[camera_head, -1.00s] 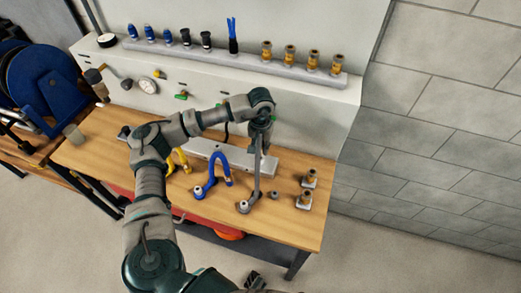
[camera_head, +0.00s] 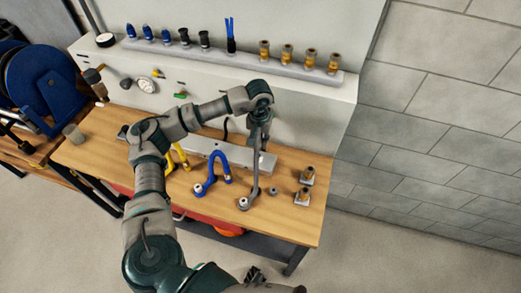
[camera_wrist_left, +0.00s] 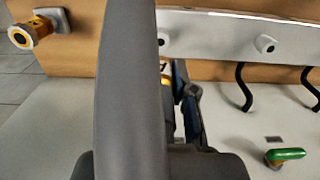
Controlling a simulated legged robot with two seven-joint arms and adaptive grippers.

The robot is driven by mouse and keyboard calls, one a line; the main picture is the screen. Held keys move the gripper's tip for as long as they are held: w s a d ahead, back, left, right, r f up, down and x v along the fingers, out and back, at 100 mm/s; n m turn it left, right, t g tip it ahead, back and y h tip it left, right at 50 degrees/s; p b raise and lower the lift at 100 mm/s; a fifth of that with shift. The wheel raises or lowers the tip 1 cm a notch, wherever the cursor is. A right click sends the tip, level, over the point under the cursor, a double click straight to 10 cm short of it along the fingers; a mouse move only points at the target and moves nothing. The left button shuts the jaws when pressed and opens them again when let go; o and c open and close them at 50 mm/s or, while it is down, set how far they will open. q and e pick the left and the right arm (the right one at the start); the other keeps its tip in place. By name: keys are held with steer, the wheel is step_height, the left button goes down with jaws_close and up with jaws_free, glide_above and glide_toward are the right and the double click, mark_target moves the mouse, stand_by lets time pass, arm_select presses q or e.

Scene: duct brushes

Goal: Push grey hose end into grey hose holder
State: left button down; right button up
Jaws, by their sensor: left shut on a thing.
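The grey hose (camera_head: 255,180) runs up from a light round fitting (camera_head: 243,203) near the table's front edge to my left gripper (camera_head: 260,145). My left gripper points down, shut on the upper hose end, which it mostly hides. It is over the right part of a pale holder bar (camera_head: 203,145) on the table. In the left wrist view, a broad dark grey shape fills the middle, and the holder bar (camera_wrist_left: 215,35) with a short light socket (camera_wrist_left: 265,43) lies behind it. Whether the hose end touches a holder is hidden. A dark part at the bottom edge may be my right gripper (camera_head: 256,276).
A blue hose (camera_head: 213,170) and a yellow hose (camera_head: 178,158) stand to the left. Brass fittings (camera_head: 303,197) stand on the table at right. A wall rail (camera_head: 280,67) with several connectors is behind. The table's right front corner is clear.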

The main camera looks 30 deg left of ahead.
arm_select(q)
steer(key=s+d+f+m, duration=0.1)
steer(key=d+f, duration=0.1)
steer(key=d, duration=0.1)
steer(key=d+f, duration=0.2)
steer(key=d, duration=0.2)
steer(key=s+d+f+m, duration=0.1)
steer(key=d, duration=0.2)
steer(key=shift+s+d+f+m, duration=0.3)
steer(key=shift+s+d+f, duration=0.05)
steer(key=shift+d+f, duration=0.05)
arm_select(e)
steer(key=s+d+f, duration=0.1)
steer(key=s+f, duration=0.5)
steer(key=f, duration=0.1)
steer(key=shift+s+f, duration=0.3)
steer(key=shift+s, duration=0.1)
arm_select(q)
steer(key=shift+a, duration=0.1)
